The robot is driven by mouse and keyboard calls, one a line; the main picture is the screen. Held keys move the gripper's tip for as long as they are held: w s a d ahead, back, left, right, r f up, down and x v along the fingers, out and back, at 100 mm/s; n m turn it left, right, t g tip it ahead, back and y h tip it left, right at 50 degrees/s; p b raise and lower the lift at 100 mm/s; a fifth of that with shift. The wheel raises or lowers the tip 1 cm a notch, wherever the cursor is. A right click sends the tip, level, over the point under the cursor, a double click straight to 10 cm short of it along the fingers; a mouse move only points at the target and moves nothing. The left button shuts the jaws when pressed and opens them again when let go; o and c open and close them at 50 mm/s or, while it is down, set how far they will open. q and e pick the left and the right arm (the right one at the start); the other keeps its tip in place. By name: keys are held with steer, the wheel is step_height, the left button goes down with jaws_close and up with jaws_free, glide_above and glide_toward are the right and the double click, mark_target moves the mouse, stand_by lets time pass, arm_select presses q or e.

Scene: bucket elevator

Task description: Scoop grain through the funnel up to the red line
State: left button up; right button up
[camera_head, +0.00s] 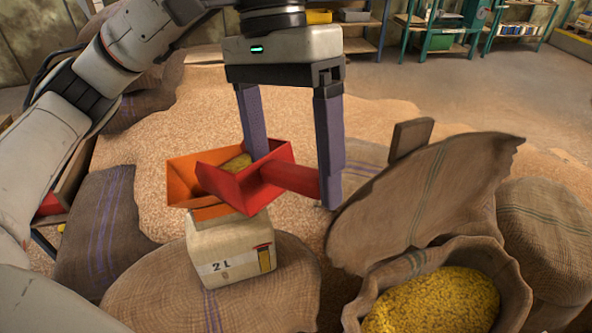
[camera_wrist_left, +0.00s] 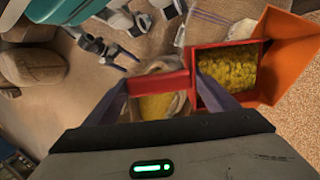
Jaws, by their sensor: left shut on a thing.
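My left gripper (camera_head: 292,177) is shut on the handle of a red scoop (camera_head: 243,190). Yellow grain (camera_head: 238,162) shows inside the scoop; the left wrist view shows a broad load of it (camera_wrist_left: 230,67). The scoop overlaps the orange funnel (camera_head: 183,170) in the head view; I cannot tell whether they touch. The funnel also shows in the left wrist view (camera_wrist_left: 292,52), right beside the scoop. The funnel sits on a pale box-shaped container (camera_head: 218,245) marked "2 L". Its small front window (camera_head: 265,258) shows yellow with red at the top.
An open sack (camera_head: 515,290) of yellow grain stands at front right, with a raised burlap flap (camera_head: 430,195) behind it. A burlap sack (camera_head: 130,295) lies under the container. Loose pale grain (camera_head: 395,115) covers the ground behind. Green shelving (camera_head: 440,40) stands far back.

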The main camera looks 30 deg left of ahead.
mark_target(314, 192)
arm_select(q)
steer(key=shift+w+a+r+g+h+b, duration=0.15)
steer(key=shift+w+a+r+h, duration=0.05)
steer(key=shift+a+r+h, duration=0.5)
steer(key=shift+w+a+r+g+h+b, duration=0.1)
steer(key=shift+w+a+r+g+h, duration=0.1)
steer(key=shift+a+r+h, duration=0.45)
steer(key=shift+w+a+r+g+h+b, duration=0.2)
steer(key=shift+a+r+h, duration=0.25)
steer(key=shift+a+r, duration=0.45)
steer(key=d+f+y, duration=0.1)
steer(key=d+f, duration=0.1)
steer(key=s+d+f+t+y+p, duration=0.1)
steer(key=d+y, duration=0.1)
steer(key=shift+s+d+f, duration=0.1)
steer(key=shift+s+f, duration=0.1)
steer(key=shift+f, duration=0.2)
steer(key=s+d+f+t+y+p, duration=0.1)
steer(key=d+f+y, duration=0.3)
steer(key=f+y, duration=0.15)
step_height(314, 192, up, 4)
steer(key=shift+a+f+h+p, duration=0.1)
steer(key=shift+f+h+p, duration=0.25)
steer(key=shift+p, duration=0.5)
steer(key=shift+r, duration=0.1)
stand_by(0.5)
